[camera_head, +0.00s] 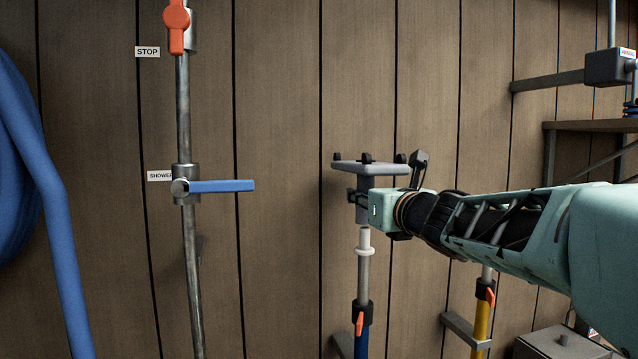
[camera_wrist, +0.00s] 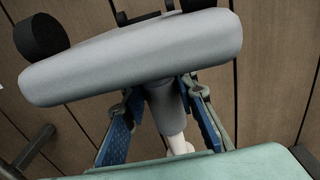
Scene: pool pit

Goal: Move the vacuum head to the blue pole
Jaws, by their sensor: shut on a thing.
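The vacuum head (camera_head: 370,168) is a flat grey plate with dark wheels on top and a grey neck pointing down. My gripper (camera_head: 360,198) is shut on this neck and holds the head roughly level. The blue pole (camera_head: 361,341) stands upright below, with a grey upper tube, a white collar and an orange clip. The neck's lower end is right above the pole's white top; I cannot tell whether they touch. In the wrist view the vacuum head (camera_wrist: 130,62) hides much of the scene, with a white tip (camera_wrist: 180,146) below its neck.
A yellow pole (camera_head: 481,325) stands to the right, under my arm. A pipe with a blue shower lever (camera_head: 220,186) and an orange stop lever (camera_head: 177,25) is on the plank wall at left. A blue hose (camera_head: 38,160) hangs far left. A shelf (camera_head: 590,126) is at right.

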